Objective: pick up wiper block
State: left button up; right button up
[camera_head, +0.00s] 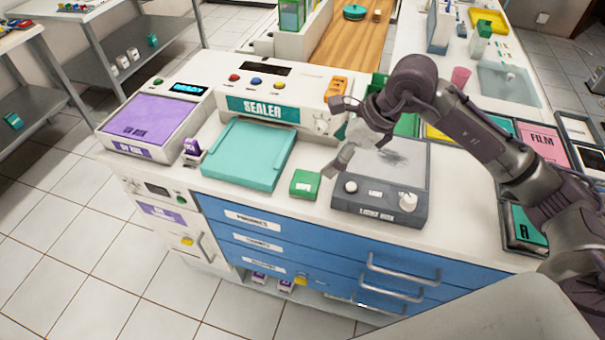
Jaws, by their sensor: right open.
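A small green block with a white label (305,184) lies flat on the white counter, between the teal sealer tray and the light box. It looks like the wiper block, though its label is too small to read surely. My right gripper (337,138) reaches in from the right over the left edge of the light box. Its fingers are spread and empty, above and to the right of the green block, apart from it. My left gripper is not in view.
The light box (377,213) has a smudged grey panel and knobs. The sealer (262,108) with its teal tray (238,152) stands left of the block. A purple-topped UV box (150,121) is further left. Blue drawers (330,262) with handles front the counter. Bare counter surrounds the block.

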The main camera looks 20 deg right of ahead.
aim_at(306, 180)
jog(key=x, duration=0.3)
jog(key=shift+s+a+f, duration=0.15)
jog(key=shift+s+a, duration=0.1)
jog(key=shift+p+x, duration=0.35)
jog(key=shift+x, duration=0.85)
jog(key=shift+w+f, duration=0.2)
jog(key=shift+w, duration=0.05)
jog(key=shift+a+f+p, duration=0.5)
jog(key=shift+f, duration=0.1)
jog(key=x, duration=0.2)
jog(key=shift+a+f+p, duration=0.15)
jog(key=shift+f+p, duration=0.15)
jog(key=shift+p, duration=0.05)
jog(key=shift+w+a+f, duration=0.2)
jog(key=shift+f, duration=0.3)
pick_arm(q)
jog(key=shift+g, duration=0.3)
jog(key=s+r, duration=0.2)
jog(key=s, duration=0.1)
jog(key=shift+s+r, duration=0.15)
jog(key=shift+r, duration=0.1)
pick_arm(e)
jog(key=c, duration=1.3)
